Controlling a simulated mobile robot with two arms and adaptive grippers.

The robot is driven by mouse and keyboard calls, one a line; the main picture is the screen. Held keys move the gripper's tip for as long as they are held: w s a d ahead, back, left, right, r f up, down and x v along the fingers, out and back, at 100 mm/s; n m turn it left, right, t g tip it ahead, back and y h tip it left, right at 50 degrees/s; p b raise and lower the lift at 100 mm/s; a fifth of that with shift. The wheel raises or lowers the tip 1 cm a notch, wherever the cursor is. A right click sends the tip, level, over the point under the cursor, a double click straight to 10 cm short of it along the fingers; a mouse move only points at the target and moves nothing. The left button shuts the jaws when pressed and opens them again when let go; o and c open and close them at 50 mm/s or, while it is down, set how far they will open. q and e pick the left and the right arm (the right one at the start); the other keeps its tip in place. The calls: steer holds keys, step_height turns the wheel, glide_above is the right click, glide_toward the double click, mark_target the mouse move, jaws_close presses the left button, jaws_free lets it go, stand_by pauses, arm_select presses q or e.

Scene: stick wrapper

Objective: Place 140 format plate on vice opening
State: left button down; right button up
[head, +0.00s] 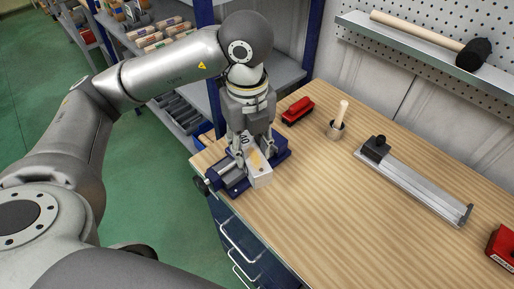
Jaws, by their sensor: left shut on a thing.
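The format plate (260,174) is a pale metal block with dark digits, partly covered by my gripper; the part of the number I can read ends in 40. The blue vice (233,187) stands at the left corner of the workbench. My left gripper (252,155) points down over the vice and is shut on the plate. The plate lies over the vice's opening; whether it rests on the jaws or hangs just above them I cannot tell. My right gripper is not in view.
On the wooden bench (310,220) are a red brush-like item (298,111), a small cup with a wooden handle (337,129) and a long metal rail fixture (415,182). A red box (503,245) is at the right edge. A mallet (435,40) lies on a shelf above.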

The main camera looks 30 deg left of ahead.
arm_select(q)
steer(key=n, duration=0.3)
steer(key=shift+r, duration=0.35)
steer(key=shift+w+a+f+n, duration=0.1)
steer(key=shift+w+a+n, duration=0.05)
steer(key=shift+w+n, duration=0.15)
steer(key=w+a+f+p, duration=0.1)
steer(key=w+f, duration=0.2)
steer(key=w, duration=0.1)
steer(key=w+a+f+p, duration=0.1)
steer(key=w+a+f, duration=0.1)
steer(key=w+f, duration=0.1)
steer(key=w+a+f+p, duration=0.1)
steer(key=w+a+f, duration=0.1)
steer(key=w, duration=0.3)
steer(key=shift+f, duration=0.6)
steer(key=f+p, duration=0.2)
steer(key=shift+w+f, duration=0.2)
steer(key=shift+f, duration=0.6)
